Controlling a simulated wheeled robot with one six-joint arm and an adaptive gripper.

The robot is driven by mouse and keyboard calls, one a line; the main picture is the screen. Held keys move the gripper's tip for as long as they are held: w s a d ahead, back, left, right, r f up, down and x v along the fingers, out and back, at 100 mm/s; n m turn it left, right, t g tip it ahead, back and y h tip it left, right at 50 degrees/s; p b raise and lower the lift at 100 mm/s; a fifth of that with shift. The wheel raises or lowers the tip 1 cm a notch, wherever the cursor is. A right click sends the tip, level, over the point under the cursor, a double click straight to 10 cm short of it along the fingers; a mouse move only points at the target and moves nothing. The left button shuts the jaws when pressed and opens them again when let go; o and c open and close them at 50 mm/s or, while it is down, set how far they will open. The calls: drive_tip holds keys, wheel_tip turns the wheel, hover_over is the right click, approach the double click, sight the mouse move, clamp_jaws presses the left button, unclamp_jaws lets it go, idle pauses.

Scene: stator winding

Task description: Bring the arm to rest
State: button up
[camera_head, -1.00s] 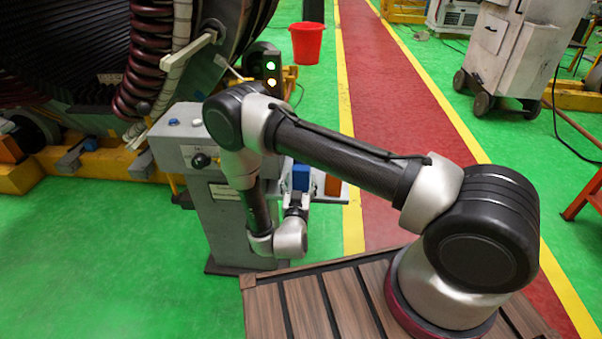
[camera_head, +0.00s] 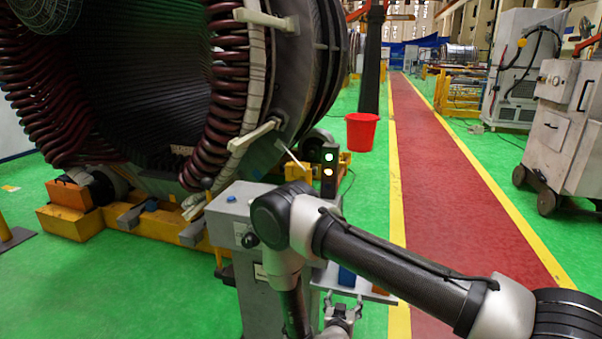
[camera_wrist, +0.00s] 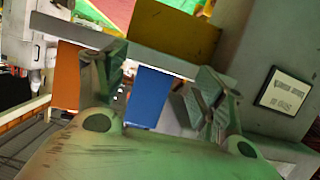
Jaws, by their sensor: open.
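My arm reaches from the lower right of the head view toward a grey control pedestal (camera_head: 228,212). My gripper (camera_head: 341,312) shows only in part near the bottom edge, beside that pedestal. In the wrist view my gripper (camera_wrist: 160,92) has its two fingers spread apart, with nothing held between them. In the head view the blue block (camera_head: 347,277) is largely hidden by my arm.
A large stator (camera_head: 150,100) with dark red coils stands at left on a yellow base. A red bucket (camera_head: 361,132) stands by the red walkway (camera_head: 450,160). A grey cabinet (camera_head: 566,125) is at right.

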drive_tip(key=s+a+f+n+g+y, duration=0.2)
drive_tip(key=s+a+f+g+y, duration=0.1)
drive_tip(key=s+f+g, duration=0.4)
drive_tip(key=s+a+r+n+g+y, duration=0.1)
drive_tip(key=s+a+r+g, duration=0.25)
drive_tip(key=r, duration=0.25)
drive_tip(key=s+d+r+n+g+y, duration=0.1)
drive_tip(key=s+d+r+g, duration=0.1)
drive_tip(key=r, duration=0.7)
drive_tip(key=s+d+r+n+g, duration=0.1)
drive_tip(key=d+r+g, duration=0.2)
drive_tip(key=r, duration=0.7)
drive_tip(key=s+d+r+t, duration=0.2)
drive_tip(key=s+d+r, duration=0.2)
drive_tip(key=d+r, duration=0.3)
drive_tip(key=s+d+r+m+t, duration=0.1)
drive_tip(key=s+d+r, duration=0.3)
drive_tip(key=d+r, duration=0.4)
drive_tip(key=s+d+r+m+t, duration=0.1)
drive_tip(key=s+d+r+t, duration=0.2)
drive_tip(key=d+r, duration=0.4)
wheel_tip(320, 180, up, 9)
drive_tip(key=shift+s+d+f+h, duration=0.1)
drive_tip(key=shift+s+d+h, duration=0.2)
drive_tip(key=shift+s, duration=0.6)
